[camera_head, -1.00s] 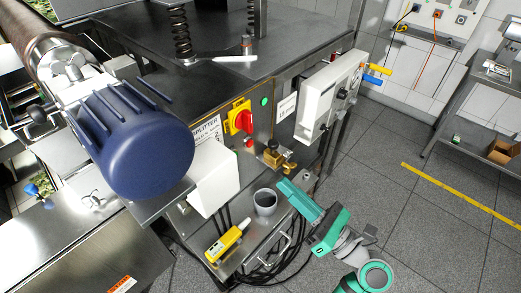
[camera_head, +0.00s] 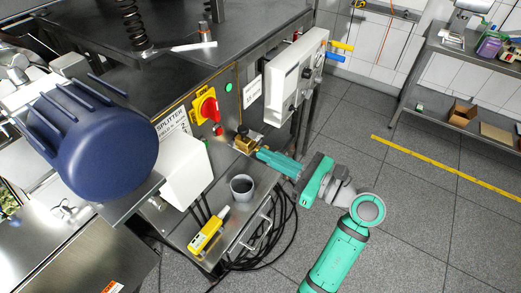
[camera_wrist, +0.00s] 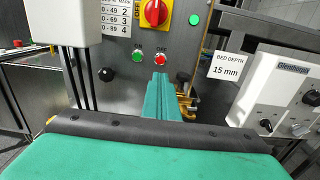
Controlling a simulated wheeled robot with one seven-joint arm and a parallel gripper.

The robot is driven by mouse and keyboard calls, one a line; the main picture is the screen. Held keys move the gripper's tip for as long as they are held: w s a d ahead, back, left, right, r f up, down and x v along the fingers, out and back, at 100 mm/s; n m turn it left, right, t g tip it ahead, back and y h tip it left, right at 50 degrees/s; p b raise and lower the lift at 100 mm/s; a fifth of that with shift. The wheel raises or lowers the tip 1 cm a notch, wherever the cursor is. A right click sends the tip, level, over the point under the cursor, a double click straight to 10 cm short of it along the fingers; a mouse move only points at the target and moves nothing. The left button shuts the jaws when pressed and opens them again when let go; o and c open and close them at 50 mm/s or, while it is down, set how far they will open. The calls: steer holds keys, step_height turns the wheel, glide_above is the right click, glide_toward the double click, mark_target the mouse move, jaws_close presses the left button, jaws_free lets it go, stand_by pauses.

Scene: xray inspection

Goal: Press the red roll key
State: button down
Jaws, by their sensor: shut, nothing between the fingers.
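The red roll key (camera_head: 219,131) is a small round red button on the dark machine panel, below the yellow and red rotary switch (camera_head: 205,107). In the wrist view the red key (camera_wrist: 160,60) sits right of a green button (camera_wrist: 138,56). My green gripper (camera_head: 261,153) is shut and empty, to the right of the key and a little lower in the head view, apart from it. In the wrist view my gripper's fingertips (camera_wrist: 160,77) show just below the red key and point towards the panel. The key is not covered.
Brass fittings (camera_head: 244,142) stick out close to my fingertips. A white control box (camera_head: 293,75) stands to the right. A grey cup (camera_head: 241,187) and a yellow device (camera_head: 209,231) are on the lower shelf. The floor (camera_head: 345,130) on the right is clear.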

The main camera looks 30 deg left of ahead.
mark_target(220, 133)
steer(key=a, duration=0.8)
steer(key=w+a, duration=0.1)
steer(key=a, duration=0.3)
steer(key=shift+a, duration=1.1)
steer(key=d, duration=1.4)
steer(key=shift+s+d, duration=0.35)
steer(key=shift+s, duration=0.05)
